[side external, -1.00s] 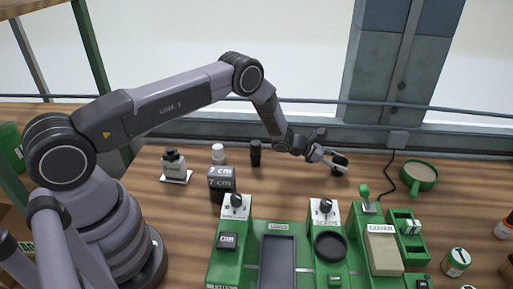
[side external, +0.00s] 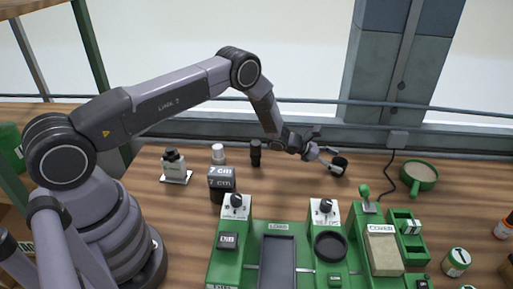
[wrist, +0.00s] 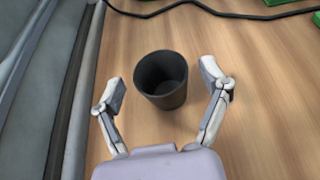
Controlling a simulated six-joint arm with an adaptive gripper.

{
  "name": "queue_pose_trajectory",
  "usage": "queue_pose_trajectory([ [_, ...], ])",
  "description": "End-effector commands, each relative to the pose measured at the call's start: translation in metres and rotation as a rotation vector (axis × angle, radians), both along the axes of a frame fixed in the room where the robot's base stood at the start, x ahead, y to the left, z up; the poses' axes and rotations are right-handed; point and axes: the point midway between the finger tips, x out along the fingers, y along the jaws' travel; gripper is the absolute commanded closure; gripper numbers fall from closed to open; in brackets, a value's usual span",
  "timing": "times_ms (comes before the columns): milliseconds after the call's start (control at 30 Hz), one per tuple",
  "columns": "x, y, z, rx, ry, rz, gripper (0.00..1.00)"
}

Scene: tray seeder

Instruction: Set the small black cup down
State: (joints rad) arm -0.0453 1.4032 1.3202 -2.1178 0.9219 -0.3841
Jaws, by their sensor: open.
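The small black cup (wrist: 163,82) stands upright on the wooden table (wrist: 255,130) in the wrist view, its dark opening facing up. My gripper (wrist: 164,82) is open around it, with one finger on each side and a visible gap between each finger and the cup wall. In the side external view the cup (side external: 339,166) is at the tip of my gripper (side external: 330,160), near the back of the table, and the fingers partly hide it.
A green mug (side external: 420,174) and a black cable (side external: 388,176) lie to the right. The green seeder station (side external: 262,230) fills the front. A wall runs behind.

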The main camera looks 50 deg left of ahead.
Motion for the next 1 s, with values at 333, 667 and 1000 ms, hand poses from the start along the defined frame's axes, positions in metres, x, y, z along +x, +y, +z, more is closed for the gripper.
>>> queue_pose_trajectory([
  [333, -0.049, 0.05, 0.03, -0.001, 0.0, 0.003, 0.24],
  [667, -0.07, 0.063, 0.062, 0.022, -0.03, -0.05, 0.24],
  [1000, -0.162, 0.006, 0.257, 0.396, -0.351, -0.662, 0.24],
])
